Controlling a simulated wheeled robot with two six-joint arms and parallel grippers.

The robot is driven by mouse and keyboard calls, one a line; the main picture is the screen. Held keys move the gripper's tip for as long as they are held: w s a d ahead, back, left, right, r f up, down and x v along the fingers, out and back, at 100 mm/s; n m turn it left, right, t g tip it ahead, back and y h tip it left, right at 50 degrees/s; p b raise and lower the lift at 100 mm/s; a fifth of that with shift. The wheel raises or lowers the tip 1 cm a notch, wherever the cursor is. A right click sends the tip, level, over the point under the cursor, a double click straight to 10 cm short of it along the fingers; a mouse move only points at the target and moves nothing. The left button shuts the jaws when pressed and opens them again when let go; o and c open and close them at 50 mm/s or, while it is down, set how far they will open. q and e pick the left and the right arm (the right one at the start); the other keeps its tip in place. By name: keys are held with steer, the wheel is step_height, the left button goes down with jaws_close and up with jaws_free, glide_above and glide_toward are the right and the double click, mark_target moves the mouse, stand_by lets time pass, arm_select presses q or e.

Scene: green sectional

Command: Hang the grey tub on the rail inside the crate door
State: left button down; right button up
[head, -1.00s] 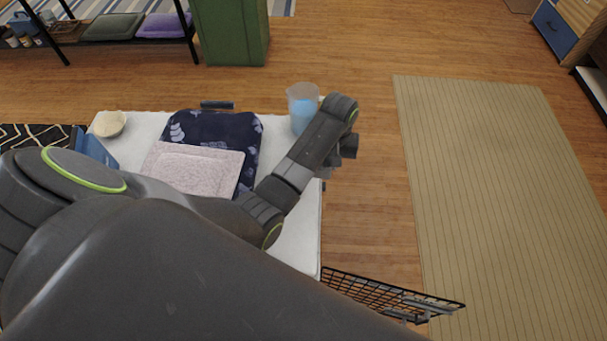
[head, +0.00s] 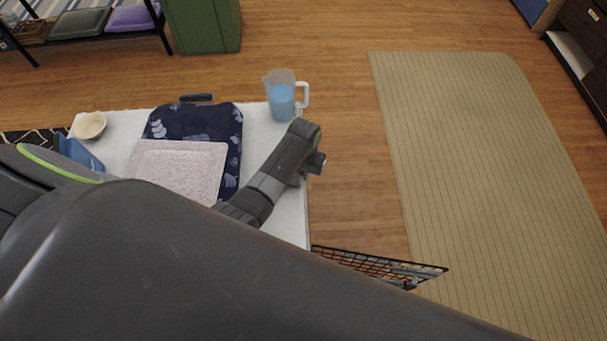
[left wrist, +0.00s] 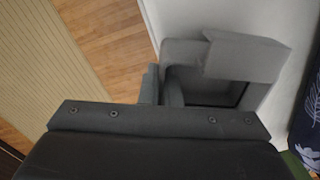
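The grey tub (left wrist: 196,52) shows large in the left wrist view, with its hollow inside facing the camera and a raised flap along one side. My left gripper (left wrist: 161,80) has its two fingers close together at the tub's left wall, one on each side of it, so it looks shut on that wall. In the head view my left gripper (head: 313,163) is over the right edge of the white table, and my arm hides most of the tub. The wire crate door (head: 380,265) stands out at the lower right, partly behind my arm. My right gripper is not in view.
On the white table (head: 285,215) are a pitcher (head: 283,104) of blue liquid, a pink mat (head: 180,170) on a navy patterned cloth (head: 233,135), and a cream bowl (head: 90,125). Open wooden floor (head: 350,190) and a tan rug (head: 480,170) lie to the right.

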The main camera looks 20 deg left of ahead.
arm_select(q)
steer(key=shift+f, duration=0.9)
steer(key=c, duration=2.1)
jaws_free()
steer(key=shift+f, duration=0.1)
steer(key=o, duration=0.5)
steer(key=shift+c, duration=0.2)
